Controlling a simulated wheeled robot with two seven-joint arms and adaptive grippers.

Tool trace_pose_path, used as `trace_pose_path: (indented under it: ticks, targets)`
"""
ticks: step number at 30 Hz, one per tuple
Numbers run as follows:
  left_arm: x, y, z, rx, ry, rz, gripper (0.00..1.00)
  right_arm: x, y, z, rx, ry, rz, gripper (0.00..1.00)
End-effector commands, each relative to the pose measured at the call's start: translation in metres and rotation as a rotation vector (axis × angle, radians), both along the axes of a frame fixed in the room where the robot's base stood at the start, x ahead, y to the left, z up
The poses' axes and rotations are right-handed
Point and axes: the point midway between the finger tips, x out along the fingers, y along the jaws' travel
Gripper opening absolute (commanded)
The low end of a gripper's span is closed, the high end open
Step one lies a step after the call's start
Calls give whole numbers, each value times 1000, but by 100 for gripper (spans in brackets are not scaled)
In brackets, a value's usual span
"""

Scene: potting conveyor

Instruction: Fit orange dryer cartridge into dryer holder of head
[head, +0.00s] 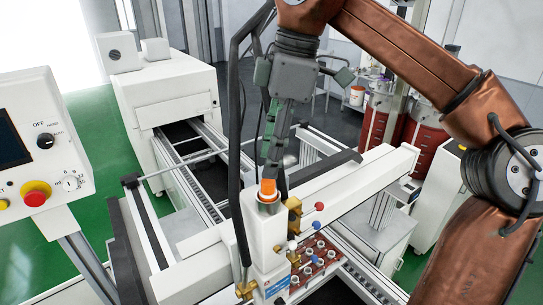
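The orange dryer cartridge (267,188) is upright at the top of the white dosing head (262,232). Its lower end is at the pale round dryer holder (268,200). I cannot tell how deep it sits, as the rim hides its lower part. My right gripper (268,172) points down from above, with its fingertips at the cartridge's top. The fingers are seen nearly edge-on and overlap, so whether they press on the cartridge is not clear. My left gripper is out of view.
Dark hoses hang just left of the gripper. A white gantry beam (345,190) crosses behind the head. A red-brown tray with several round parts (318,262) lies below right. A control panel (42,150) stands left, and a white tunnel housing (170,100) stands behind the conveyor.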

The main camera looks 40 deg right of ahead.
Motion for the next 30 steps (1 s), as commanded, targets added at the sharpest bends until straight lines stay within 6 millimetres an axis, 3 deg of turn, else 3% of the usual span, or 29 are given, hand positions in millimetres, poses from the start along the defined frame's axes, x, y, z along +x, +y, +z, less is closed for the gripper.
trace_pose_path:
  ticks: [2, 4, 8, 10, 18, 30]
  targets:
    - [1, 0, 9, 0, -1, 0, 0, 0, 0, 12, 1, 1, -1, 39]
    - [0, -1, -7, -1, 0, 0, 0, 1, 0, 4, 2, 0, -1, 39]
    - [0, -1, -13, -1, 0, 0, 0, 1, -1, 4, 1, 2, 0, 39]
    - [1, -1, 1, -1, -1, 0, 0, 1, 0, 21, 1, 1, 0, 39]
    - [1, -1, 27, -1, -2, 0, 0, 1, -1, 54, -1, 1, -1, 39]
    - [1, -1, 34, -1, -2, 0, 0, 0, -1, 65, 0, 1, 0, 39]
